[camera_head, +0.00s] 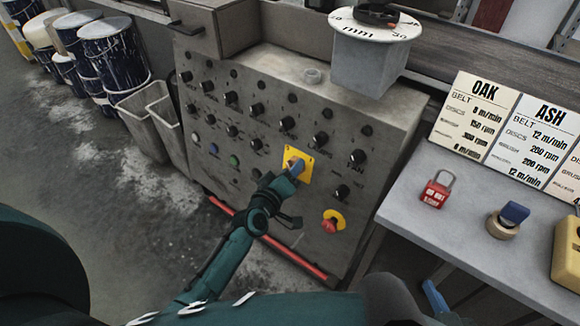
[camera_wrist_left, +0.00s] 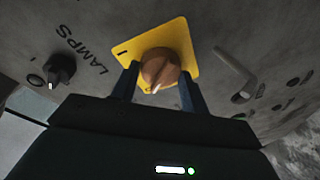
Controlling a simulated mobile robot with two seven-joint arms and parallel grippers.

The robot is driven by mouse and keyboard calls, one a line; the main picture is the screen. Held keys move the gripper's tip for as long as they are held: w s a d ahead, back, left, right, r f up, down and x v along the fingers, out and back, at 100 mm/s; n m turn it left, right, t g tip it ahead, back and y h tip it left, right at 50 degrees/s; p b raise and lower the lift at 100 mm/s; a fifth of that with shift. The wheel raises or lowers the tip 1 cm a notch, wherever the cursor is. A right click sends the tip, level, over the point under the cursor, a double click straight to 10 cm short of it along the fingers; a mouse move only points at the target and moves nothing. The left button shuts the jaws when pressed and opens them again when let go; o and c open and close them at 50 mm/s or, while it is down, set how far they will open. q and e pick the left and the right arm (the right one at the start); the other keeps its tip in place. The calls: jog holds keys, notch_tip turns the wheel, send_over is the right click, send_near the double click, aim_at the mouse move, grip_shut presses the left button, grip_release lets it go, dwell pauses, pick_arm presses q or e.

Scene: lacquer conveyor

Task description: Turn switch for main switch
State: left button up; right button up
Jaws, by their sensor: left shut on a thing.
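The main switch is a round orange-brown knob (camera_wrist_left: 160,68) on a yellow plate (camera_wrist_left: 182,42) with an "I" mark, seen in the left wrist view. Its white pointer line faces down toward my gripper. My left gripper (camera_wrist_left: 159,90) is shut on the knob, with one blue finger on each side. In the head view the yellow plate (camera_head: 305,157) sits on the grey control panel, and my left gripper (camera_head: 292,169) covers the knob. A blue fingertip, apparently of my right gripper (camera_head: 434,297), shows at the lower right; its opening cannot be seen.
A red and yellow emergency stop (camera_head: 334,221) is right of the switch. Several black knobs surround it. A table (camera_head: 420,217) at right holds a red padlock (camera_head: 435,189), a tape roll (camera_head: 503,225) and sign cards. Bins (camera_head: 151,122) and paint buckets stand left.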

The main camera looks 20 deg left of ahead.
pick_arm(q)
jog(key=shift+r+n, duration=0.1)
jog(key=shift+n, duration=0.3)
pick_arm(e)
jog(key=shift+w+a, duration=0.1)
jog(key=shift+a, duration=0.05)
jog(key=shift+w, duration=0.15)
pick_arm(q)
jog(key=o, duration=1)
pick_arm(e)
jog(key=shift+f, duration=0.1)
pick_arm(q)
jog(key=p+v, duration=0.2)
jog(key=v, duration=1.1)
pick_arm(e)
jog(key=shift+a+f+g, duration=0.2)
jog(key=shift+a+g, duration=0.25)
jog(key=shift+g, duration=0.15)
pick_arm(q)
jog(key=shift+r, duration=0.1)
pick_arm(e)
jog(key=shift+w, duration=0.1)
jog(key=shift+d, duration=0.1)
